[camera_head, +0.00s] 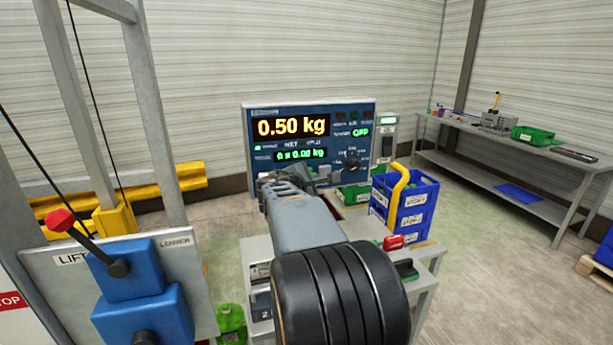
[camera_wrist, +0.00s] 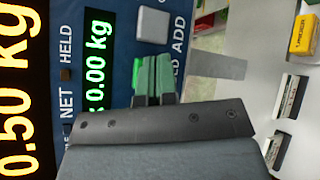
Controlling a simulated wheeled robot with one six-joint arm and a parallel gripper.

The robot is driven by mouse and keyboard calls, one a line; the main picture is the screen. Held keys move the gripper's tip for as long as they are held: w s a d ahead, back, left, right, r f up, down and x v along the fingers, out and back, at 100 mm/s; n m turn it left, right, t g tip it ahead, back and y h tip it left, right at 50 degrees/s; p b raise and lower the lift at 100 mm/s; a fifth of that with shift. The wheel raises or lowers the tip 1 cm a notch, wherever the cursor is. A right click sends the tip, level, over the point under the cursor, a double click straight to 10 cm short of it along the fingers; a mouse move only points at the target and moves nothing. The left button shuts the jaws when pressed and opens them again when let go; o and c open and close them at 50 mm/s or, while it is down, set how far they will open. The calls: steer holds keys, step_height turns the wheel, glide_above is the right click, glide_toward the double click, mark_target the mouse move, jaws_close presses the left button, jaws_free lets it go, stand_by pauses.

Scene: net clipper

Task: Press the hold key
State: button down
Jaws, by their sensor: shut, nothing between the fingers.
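The blue indicator panel (camera_head: 288,143) stands on a bench and shows "0.50 kg" in amber and a green line below. In the wrist view the panel appears turned on its side. One light grey key (camera_wrist: 152,25) shows in line with the label "ADD". The label before it, partly covered, appears to read "HOLD". My gripper (camera_wrist: 158,78) is shut and empty, its green fingertips at the panel beside that label. The hold key's place is mostly hidden by the fingers. A bright green sliver shows there; whether it is the key, and whether the fingers touch it, I cannot tell.
Blue crates (camera_head: 410,215) with a yellow curved piece stand right of my arm. A red object (camera_head: 393,243) lies on the bench. A lift control with a red-knobbed lever (camera_head: 60,221) is at the left. A long side table (camera_head: 468,127) stands at the right.

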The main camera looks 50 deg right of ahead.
steer(key=shift+w+d, duration=0.1)
stand_by(0.7)
steer(key=shift+w+d, duration=0.1)
steer(key=shift+w, duration=0.15)
steer(key=shift+w+d, duration=0.2)
steer(key=shift+w, duration=0.15)
stand_by(0.8)
steer(key=shift+s+b, duration=0.1)
steer(key=shift+b, duration=0.2)
steer(key=shift+s+a+b, duration=0.3)
steer(key=shift+s+a, duration=0.1)
steer(key=shift+s, duration=0.2)
steer(key=shift+s+a+b, duration=0.25)
steer(key=shift+s+a, duration=0.15)
steer(key=shift+s, duration=0.35)
steer(key=shift+s+a+b, duration=0.3)
steer(key=shift+s+a, duration=0.1)
steer(key=shift+s, duration=0.3)
steer(key=shift+s+a+b, duration=0.25)
steer(key=shift+s+a, duration=0.15)
steer(key=shift+s, duration=0.35)
